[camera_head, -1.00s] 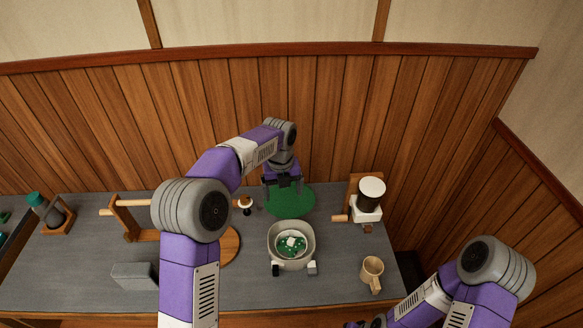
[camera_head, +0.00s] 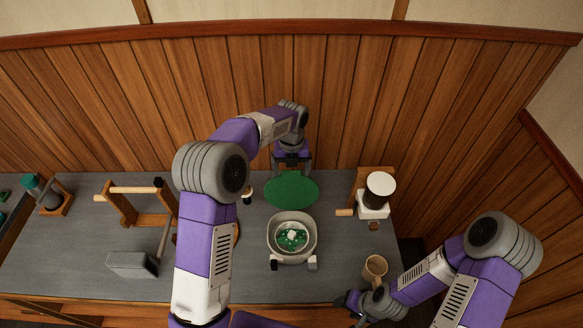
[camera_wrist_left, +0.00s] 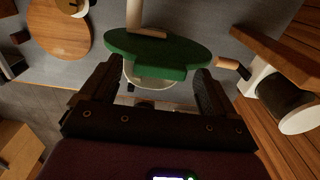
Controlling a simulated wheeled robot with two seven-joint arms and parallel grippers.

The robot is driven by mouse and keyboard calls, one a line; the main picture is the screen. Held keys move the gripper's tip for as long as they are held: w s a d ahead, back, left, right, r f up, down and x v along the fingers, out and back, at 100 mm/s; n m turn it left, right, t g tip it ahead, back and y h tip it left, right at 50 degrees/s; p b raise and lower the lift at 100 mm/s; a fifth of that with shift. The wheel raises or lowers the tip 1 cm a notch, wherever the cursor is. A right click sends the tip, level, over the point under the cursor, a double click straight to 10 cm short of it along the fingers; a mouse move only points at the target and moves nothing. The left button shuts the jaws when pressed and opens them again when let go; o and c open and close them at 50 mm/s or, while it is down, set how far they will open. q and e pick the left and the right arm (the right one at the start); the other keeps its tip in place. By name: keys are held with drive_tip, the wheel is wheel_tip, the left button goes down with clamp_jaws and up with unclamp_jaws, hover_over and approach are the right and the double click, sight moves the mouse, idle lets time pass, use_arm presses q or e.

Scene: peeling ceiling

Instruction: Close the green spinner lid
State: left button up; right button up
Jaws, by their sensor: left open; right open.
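The green lid (camera_head: 291,189) is a flat green disc directly behind the white spinner bowl (camera_head: 272,240). The bowl is open on top, with green and white pieces visible inside. My left gripper (camera_head: 291,160) is open at the lid's back edge, on the wall side. In the left wrist view the lid (camera_wrist_left: 170,52) lies just ahead of the two spread fingers (camera_wrist_left: 152,82), with nothing clearly held. Contact between fingers and lid cannot be told. My right gripper (camera_head: 350,303) is open at the counter's front edge, left of the mug.
A tan mug (camera_head: 375,268) stands front right. A white and black grinder (camera_head: 376,196) stands behind it. A wooden stand (camera_head: 128,208) and a grey block (camera_head: 133,264) are at left. The wooden wall (camera_head: 330,110) is close behind my left gripper.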

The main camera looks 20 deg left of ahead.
use_arm(q)
drive_tip(key=shift+f, duration=0.1)
drive_tip(key=shift+c, duration=0.3)
drive_tip(key=shift+w, duration=0.1)
drive_tip(key=shift+c, duration=1.1)
drive_tip(key=c, duration=1.2)
